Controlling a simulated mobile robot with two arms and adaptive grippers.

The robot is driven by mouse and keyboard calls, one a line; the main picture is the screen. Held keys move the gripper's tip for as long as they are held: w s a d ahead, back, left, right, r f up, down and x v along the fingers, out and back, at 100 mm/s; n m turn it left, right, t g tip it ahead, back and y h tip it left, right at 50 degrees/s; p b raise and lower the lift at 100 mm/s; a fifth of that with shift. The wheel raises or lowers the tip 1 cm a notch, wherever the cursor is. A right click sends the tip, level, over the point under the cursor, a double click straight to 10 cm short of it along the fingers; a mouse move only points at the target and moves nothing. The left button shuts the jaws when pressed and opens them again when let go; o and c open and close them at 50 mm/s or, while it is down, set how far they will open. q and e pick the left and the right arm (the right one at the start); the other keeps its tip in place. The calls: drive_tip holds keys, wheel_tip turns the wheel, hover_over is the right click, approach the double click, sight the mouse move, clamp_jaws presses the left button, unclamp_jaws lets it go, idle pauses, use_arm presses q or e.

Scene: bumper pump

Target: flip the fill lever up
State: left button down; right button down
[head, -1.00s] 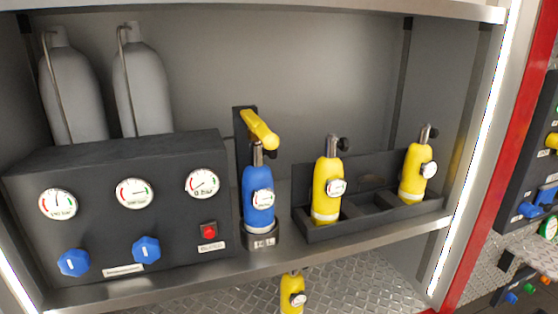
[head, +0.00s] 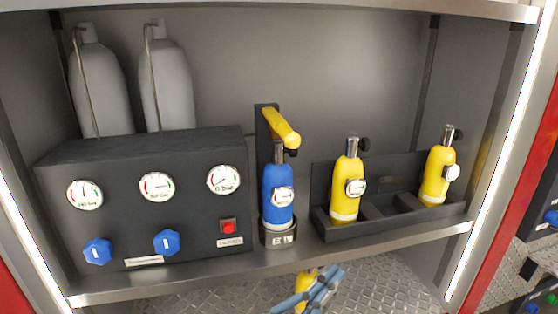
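The yellow fill lever (head: 281,127) sits on a black upright post and slopes down to the front, over the top of a blue cylinder (head: 277,185). The cylinder stands upright in a dark round holder, its neck below the lever. My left gripper (head: 322,288) shows blue-grey at the bottom edge, below the shelf's front edge and well under the lever. It overlaps another yellow cylinder (head: 305,277) there. Whether its fingers are open or touch that cylinder is unclear. My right gripper is not in view.
A dark gauge panel (head: 120,225) with blue knobs and a red button (head: 228,228) stands left of the blue cylinder. Two yellow cylinders (head: 346,190) stand in a black rack at right. Grey bottles (head: 165,85) are behind the panel. The shelf lip (head: 190,283) crosses below.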

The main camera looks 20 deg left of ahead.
use_arm(q)
drive_tip(key=a+r+n+t+y, duration=0.3)
drive_tip(key=a+n+y, duration=0.3)
drive_tip(key=n, duration=0.3)
drive_tip(key=a+r+n+t+y, duration=0.4)
drive_tip(key=a+n+y, duration=0.3)
drive_tip(key=n, duration=0.3)
drive_tip(key=shift+a+r+y, duration=0.3)
drive_tip(key=shift+r, duration=0.15)
drive_tip(key=p, duration=0.5)
approach(279, 127)
drive_tip(key=w+a+f, duration=0.1)
drive_tip(key=w+f, duration=0.1)
drive_tip(key=r+p, duration=0.1)
drive_tip(key=w+d+r+p, duration=0.1)
drive_tip(key=r, duration=0.1)
drive_tip(key=shift+w+d+r, duration=0.15)
drive_tip(key=shift+d+r, duration=0.05)
drive_tip(key=shift+w+r, duration=0.1)
